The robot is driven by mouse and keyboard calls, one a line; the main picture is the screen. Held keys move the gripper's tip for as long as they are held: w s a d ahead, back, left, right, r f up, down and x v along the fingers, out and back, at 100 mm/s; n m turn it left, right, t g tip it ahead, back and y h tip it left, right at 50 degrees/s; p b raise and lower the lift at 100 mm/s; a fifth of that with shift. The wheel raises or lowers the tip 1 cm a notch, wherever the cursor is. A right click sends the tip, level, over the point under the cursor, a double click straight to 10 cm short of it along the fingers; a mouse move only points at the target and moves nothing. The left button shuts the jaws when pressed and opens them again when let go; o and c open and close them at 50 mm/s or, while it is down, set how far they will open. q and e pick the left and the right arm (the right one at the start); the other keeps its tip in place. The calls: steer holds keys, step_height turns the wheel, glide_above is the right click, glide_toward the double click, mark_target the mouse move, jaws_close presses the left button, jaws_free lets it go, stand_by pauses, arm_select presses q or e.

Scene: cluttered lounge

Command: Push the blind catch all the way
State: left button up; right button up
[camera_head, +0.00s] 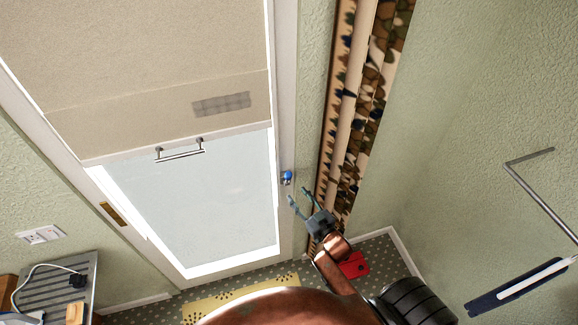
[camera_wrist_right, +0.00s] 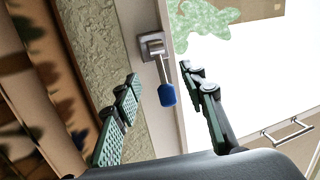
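The blind catch is a small metal lever with a blue tip (camera_head: 287,177) on the right side of the door or window frame. In the right wrist view its blue tip (camera_wrist_right: 167,95) hangs from a square metal mount (camera_wrist_right: 152,46). My right gripper (camera_head: 298,196) is just below and right of the catch in the head view. Its fingers are open, and in the wrist view (camera_wrist_right: 158,90) the blue tip shows between them, with no contact visible. The beige blind (camera_head: 150,60) is partly lowered, with a metal bar handle (camera_head: 180,152). My left gripper is not in view.
A patterned curtain (camera_head: 365,90) hangs right of the frame. A metal rail (camera_head: 540,195) is on the right wall. A red object (camera_head: 354,266) lies on the dotted floor, near a yellow mat (camera_head: 235,292). A slatted grey stand (camera_head: 55,285) is at lower left.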

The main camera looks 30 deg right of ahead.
mark_target(290, 179)
steer(key=shift+t, duration=0.4)
steer(key=r, duration=0.2)
steer(key=w+r, duration=0.1)
steer(key=r, duration=0.2)
steer(key=shift+w+a+r+p, duration=0.1)
steer(key=shift+w+r+p, duration=0.1)
steer(key=shift+r+p, duration=0.15)
steer(key=w, duration=0.2)
steer(key=w+p, duration=0.1)
steer(key=w, duration=0.3)
steer(key=shift+w+f, duration=0.25)
steer(key=shift+w, duration=0.15)
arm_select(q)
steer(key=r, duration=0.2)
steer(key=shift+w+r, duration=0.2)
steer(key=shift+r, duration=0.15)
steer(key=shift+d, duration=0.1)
arm_select(e)
jaws_close()
